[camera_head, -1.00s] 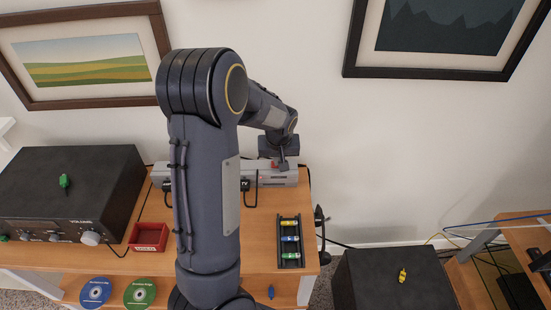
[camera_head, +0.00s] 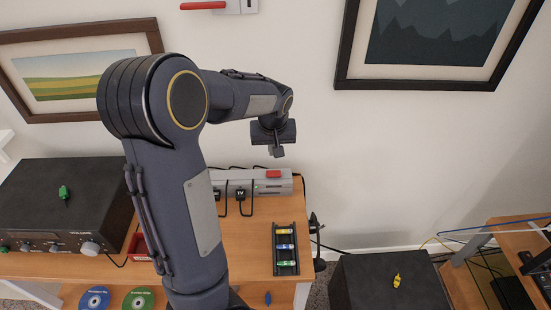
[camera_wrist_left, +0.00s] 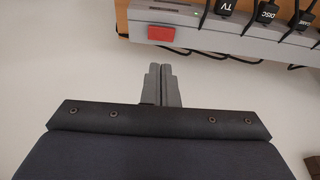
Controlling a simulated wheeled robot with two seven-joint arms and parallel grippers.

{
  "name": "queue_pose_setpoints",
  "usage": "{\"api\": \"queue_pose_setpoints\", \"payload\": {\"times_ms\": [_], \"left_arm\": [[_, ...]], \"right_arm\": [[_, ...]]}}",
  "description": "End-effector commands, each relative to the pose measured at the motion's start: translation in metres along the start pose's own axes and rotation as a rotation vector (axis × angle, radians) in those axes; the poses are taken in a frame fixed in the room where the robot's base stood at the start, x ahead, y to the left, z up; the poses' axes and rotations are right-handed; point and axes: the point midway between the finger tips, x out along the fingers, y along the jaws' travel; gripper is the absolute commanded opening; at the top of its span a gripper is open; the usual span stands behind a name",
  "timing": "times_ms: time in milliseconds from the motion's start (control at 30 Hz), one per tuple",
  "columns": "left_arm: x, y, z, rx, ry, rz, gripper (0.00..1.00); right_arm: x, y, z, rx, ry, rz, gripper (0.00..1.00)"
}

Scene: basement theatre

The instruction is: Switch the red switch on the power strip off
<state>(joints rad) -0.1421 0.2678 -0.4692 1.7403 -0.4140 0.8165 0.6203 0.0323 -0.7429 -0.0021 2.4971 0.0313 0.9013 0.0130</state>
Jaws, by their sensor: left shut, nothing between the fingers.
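The grey power strip (camera_head: 243,186) lies along the back of the wooden desk against the wall. Its red switch (camera_head: 273,174) sits near the right end, with a small green light beside it. In the left wrist view the red switch (camera_wrist_left: 161,33) is on the strip (camera_wrist_left: 215,40), apart from the fingers. My left gripper (camera_head: 277,151) is shut and empty, raised above the switch with a gap. Its closed fingers also show in the left wrist view (camera_wrist_left: 162,78). My arm hides the left part of the strip. My right gripper is not in view.
Black plugs (camera_head: 240,194) with cables, one marked TV, sit in the strip. A black tray (camera_head: 286,269) of coloured batteries lies at the desk's right. A black amplifier (camera_head: 55,195) stands at left. A red lever switch (camera_head: 204,6) is on the wall above.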

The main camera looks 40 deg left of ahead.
Motion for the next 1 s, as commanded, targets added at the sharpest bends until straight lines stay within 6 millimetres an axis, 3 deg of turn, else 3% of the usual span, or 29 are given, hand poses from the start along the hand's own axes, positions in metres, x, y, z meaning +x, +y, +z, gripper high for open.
{"api": "queue_pose_setpoints", "payload": {"times_ms": [100, 300, 1000], "left_arm": [[-0.019, -0.001, 0.000, 0.000, 0.002, 0.003, 0.00], [-0.033, -0.002, 0.000, -0.001, 0.000, 0.000, 0.00], [-0.034, -0.008, -0.007, 0.021, 0.005, -0.018, 0.00]], "right_arm": [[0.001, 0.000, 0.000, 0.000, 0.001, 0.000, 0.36], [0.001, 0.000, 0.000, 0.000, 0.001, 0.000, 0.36], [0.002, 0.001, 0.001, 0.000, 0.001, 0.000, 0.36]]}}
